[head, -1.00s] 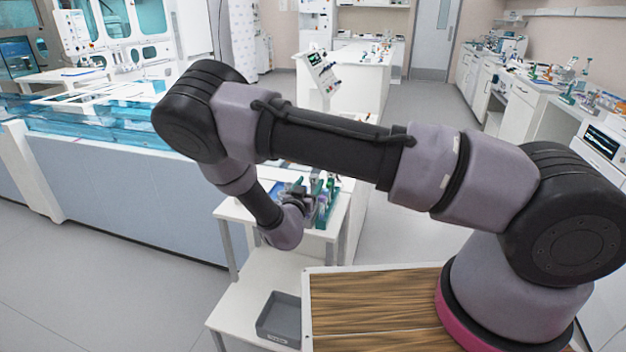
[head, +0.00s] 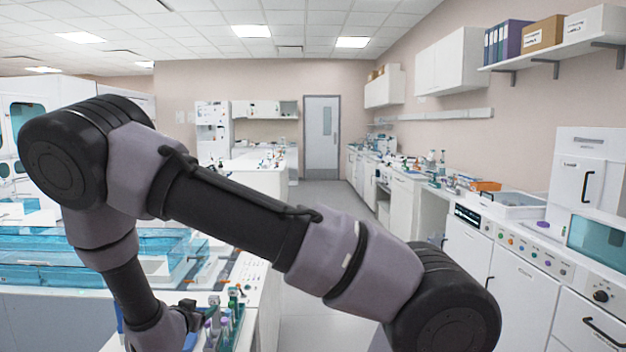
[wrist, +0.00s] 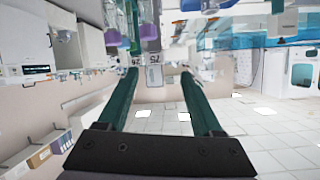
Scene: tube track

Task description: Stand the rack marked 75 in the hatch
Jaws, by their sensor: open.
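My gripper (wrist: 158,78) is open in the wrist view, with two teal fingers apart and nothing between them. In the head view my gripper (head: 188,316) is low at the left, close beside racks of tubes (head: 228,322) on a white stand, partly hidden. The wrist view is upside down. Tubes with purple and green contents (wrist: 140,22) show at its top, near two small white labels (wrist: 153,58) beyond the fingertips. The label digits are too small for me to read surely. I cannot make out the hatch.
A blue clear-walled track (head: 50,258) runs along the left. White benches with cabinets and instruments (head: 520,285) line the right wall. Open floor (head: 318,230) leads to a grey door (head: 321,135) at the back.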

